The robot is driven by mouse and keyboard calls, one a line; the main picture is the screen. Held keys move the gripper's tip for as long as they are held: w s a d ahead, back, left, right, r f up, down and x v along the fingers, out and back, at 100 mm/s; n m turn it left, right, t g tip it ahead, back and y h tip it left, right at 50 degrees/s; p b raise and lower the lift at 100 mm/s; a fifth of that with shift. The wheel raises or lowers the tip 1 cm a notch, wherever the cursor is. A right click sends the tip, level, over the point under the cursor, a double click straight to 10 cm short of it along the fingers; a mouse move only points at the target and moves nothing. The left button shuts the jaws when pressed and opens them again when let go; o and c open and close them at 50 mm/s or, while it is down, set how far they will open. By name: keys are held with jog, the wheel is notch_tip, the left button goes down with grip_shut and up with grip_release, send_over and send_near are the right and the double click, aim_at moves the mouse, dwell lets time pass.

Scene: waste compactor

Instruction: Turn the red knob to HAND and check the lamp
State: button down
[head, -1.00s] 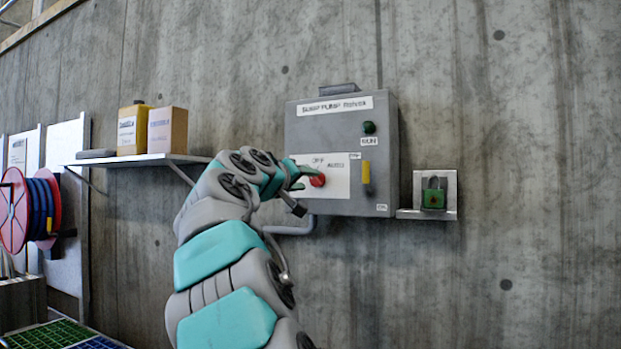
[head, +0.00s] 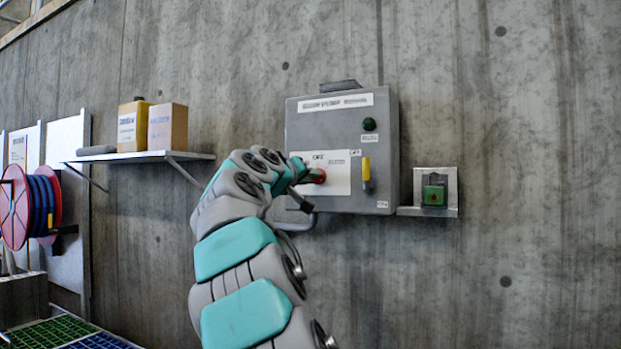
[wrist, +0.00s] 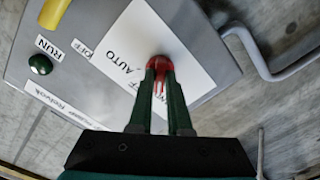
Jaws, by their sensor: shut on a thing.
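The red knob (head: 320,176) is on the white plate (head: 341,187) of the grey control box (head: 300,130). My gripper (head: 311,175) is shut on the knob; in the wrist view its two dark green fingers (wrist: 160,72) close around the red knob (wrist: 157,62). The AUTO label (wrist: 119,62) is readable; an OFF label is partly covered by a finger. I cannot see a HAND label or the knob's pointer. The green RUN lamp (head: 369,124) looks dark, and in the wrist view the lamp (wrist: 40,65) shows only a small highlight.
A yellow handle (head: 366,170) stands right of the plate. A green padlock (head: 434,195) sits on a bracket right of the box. A conduit (wrist: 258,60) bends away below the box. A shelf (head: 135,157) with containers and a hose reel (head: 14,210) are at the left.

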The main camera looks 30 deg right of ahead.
dwell(0.4)
jog(key=shift+f+n+p, duration=0.1)
jog(key=shift+n+p, duration=0.35)
jog(key=shift+n, duration=0.05)
jog(key=c, duration=0.9)
grip_release()
jog(key=shift+o, duration=0.2)
